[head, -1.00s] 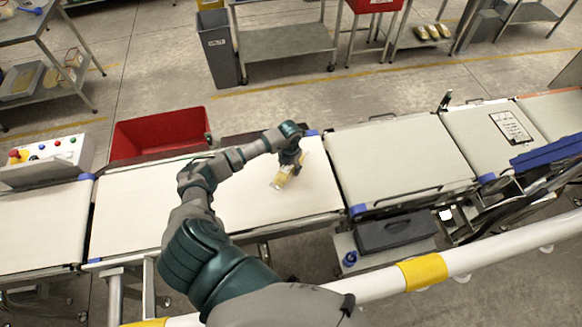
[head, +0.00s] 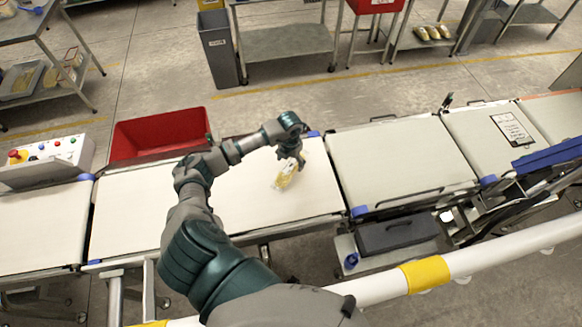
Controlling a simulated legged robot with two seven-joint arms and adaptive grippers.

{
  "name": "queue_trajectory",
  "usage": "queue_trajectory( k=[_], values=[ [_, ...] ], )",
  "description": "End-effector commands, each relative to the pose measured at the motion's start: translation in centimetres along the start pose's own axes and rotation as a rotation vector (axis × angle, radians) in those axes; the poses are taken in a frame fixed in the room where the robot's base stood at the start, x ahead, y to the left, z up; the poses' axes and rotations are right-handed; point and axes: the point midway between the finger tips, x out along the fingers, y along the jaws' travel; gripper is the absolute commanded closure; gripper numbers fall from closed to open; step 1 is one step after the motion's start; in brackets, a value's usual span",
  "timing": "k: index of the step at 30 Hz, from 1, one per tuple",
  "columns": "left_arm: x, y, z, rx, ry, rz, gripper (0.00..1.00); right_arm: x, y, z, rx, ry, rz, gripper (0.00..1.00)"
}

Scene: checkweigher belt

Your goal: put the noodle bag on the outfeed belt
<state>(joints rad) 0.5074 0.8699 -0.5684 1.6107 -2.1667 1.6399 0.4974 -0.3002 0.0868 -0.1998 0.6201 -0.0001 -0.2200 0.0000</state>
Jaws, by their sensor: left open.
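The noodle bag (head: 284,178) is a small clear bag with yellow contents. It lies on the white belt section (head: 135,212) in the middle of the line, close to that section's right end. My left gripper (head: 293,160) is open just above the bag's upper end, and it hides a little of the bag. A small gap seems to separate the fingers from the bag, though contact is hard to judge at this size. My right gripper does not show.
A red bin (head: 160,134) stands behind the belt. A control box with buttons (head: 45,158) is at the left. A white rail with yellow bands (head: 480,263) runs along the front.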

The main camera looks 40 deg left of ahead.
Motion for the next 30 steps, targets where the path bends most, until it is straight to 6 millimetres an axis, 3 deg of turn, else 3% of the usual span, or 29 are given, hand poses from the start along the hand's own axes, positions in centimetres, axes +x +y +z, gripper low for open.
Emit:
queue_trajectory(
  k=[6,12,17,30],
  values=[
    [-4.9,0.0,0.1,0.0,-0.005,0.001,0.18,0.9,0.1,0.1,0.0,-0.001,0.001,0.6],
    [-7.5,-0.1,0.1,-0.001,-0.002,0.002,0.18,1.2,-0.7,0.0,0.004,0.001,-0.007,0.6],
    [-8.1,-0.2,0.0,-0.001,0.0,0.003,0.18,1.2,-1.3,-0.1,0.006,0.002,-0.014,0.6],
    [-8.0,0.0,0.0,-0.001,0.0,0.001,0.18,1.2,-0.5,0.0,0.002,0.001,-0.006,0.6]
  ],
)
